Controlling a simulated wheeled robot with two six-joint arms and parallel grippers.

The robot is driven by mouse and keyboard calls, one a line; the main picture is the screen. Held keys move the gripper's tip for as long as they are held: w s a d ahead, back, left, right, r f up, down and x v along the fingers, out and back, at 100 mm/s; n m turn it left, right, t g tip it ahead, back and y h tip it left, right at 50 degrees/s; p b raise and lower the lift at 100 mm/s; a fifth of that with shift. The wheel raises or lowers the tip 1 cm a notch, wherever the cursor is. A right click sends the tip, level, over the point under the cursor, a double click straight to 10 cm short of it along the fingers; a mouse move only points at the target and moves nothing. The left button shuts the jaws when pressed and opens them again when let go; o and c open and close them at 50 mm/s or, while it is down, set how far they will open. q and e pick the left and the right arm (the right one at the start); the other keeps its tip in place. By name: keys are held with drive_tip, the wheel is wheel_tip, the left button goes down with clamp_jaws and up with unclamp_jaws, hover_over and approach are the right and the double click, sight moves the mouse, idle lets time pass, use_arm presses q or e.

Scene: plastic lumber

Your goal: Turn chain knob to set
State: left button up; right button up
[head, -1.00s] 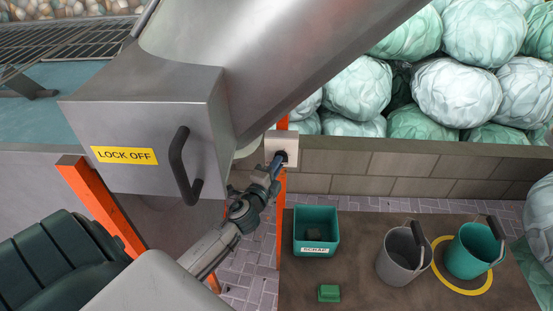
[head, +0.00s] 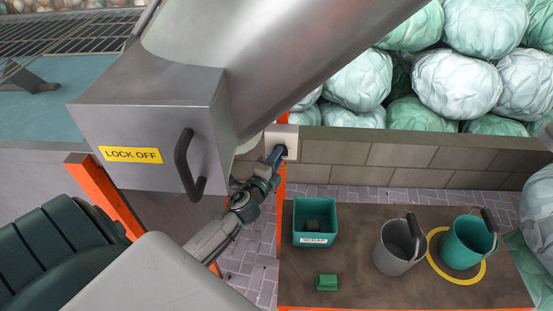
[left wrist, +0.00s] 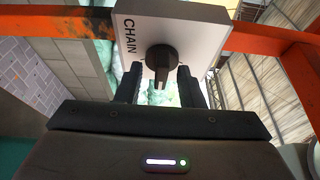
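The chain knob (left wrist: 162,60) is a dark round knob with a pointer, on a white panel (left wrist: 190,30) lettered CHAIN. The panel also shows small in the head view (head: 291,136), on an orange post. My left gripper (left wrist: 161,82) is open, its two black fingers apart on either side of the knob's lower part. The fingertips reach close to the panel; I cannot tell whether they touch the knob. In the head view my left gripper (head: 277,155) is at the panel and hides most of the knob. My right gripper is not in view.
A metal housing (head: 150,115) with a LOCK OFF label and black handle stands left of the panel. A low wall (head: 420,165) with bales behind is at the right. A green scrap bin (head: 316,240), grey bucket (head: 390,262) and teal bucket (head: 465,245) stand on a brown mat.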

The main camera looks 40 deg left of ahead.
use_arm(q)
drive_tip(key=s+d+b, duration=0.1)
drive_tip(key=s+b, duration=0.3)
drive_tip(key=s, duration=0.6)
drive_tip(key=shift+s+d, duration=0.3)
drive_tip(key=shift+d, duration=0.05)
